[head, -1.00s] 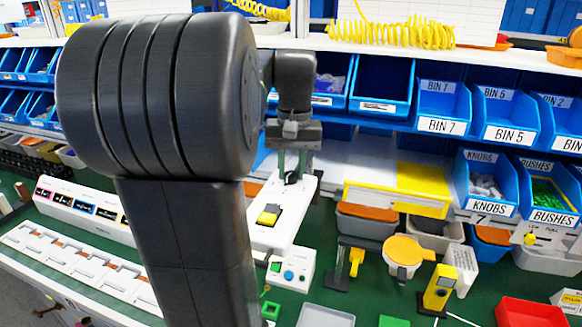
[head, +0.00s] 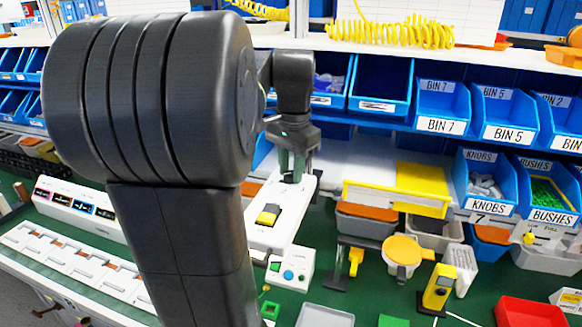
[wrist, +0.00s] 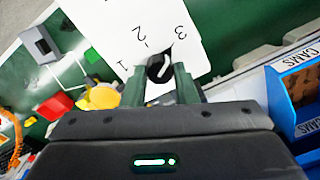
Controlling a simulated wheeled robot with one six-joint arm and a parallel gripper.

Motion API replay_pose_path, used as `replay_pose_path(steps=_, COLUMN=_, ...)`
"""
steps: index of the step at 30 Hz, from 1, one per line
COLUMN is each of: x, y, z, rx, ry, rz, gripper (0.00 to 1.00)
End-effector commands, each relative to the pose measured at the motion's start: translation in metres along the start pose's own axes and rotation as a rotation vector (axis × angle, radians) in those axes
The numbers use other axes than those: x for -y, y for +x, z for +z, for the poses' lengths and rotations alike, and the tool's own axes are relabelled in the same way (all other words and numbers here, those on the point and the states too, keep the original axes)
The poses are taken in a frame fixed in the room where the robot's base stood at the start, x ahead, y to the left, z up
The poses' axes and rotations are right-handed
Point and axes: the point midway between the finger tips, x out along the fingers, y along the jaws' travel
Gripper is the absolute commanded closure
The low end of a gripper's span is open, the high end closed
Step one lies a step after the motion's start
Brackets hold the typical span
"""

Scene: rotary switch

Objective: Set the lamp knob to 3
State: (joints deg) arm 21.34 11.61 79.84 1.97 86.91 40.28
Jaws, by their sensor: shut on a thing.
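The lamp knob (wrist: 157,68) is small and black with a white streak on it, and sits on a white panel (wrist: 120,22) printed 1, 2 and 3 in the wrist view. Its dark tip appears to point up and right, toward the 3, but the exact setting is hard to read. My gripper (wrist: 160,78) is shut on the knob, one green-grey finger on each side. In the head view my gripper (head: 292,176) reaches down to the far end of the white switch box (head: 258,238), and its fingers mostly hide the knob there.
A yellow rocker switch (head: 268,214) is on the same box, nearer the front. A button box (head: 290,268) stands just right of it. Blue bins (head: 441,108) line the shelf behind. A yellow-lidded box (head: 395,190) stands to the right.

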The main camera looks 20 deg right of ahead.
Motion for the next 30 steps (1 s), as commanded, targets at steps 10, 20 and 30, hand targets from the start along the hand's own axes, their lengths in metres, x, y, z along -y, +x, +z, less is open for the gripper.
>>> replay_pose_path(steps=10, x=0.0002, y=-0.0013, z=-0.0004, rx=-0.005, ry=0.041, rz=-0.002, gripper=0.96)
replay_pose_path(steps=20, x=0.0002, y=-0.0013, z=-0.0004, rx=-0.005, ry=0.041, rz=-0.002, gripper=0.64)
replay_pose_path(steps=30, x=0.0001, y=-0.0008, z=-0.0002, rx=-0.003, ry=0.040, rz=-0.001, gripper=0.52)
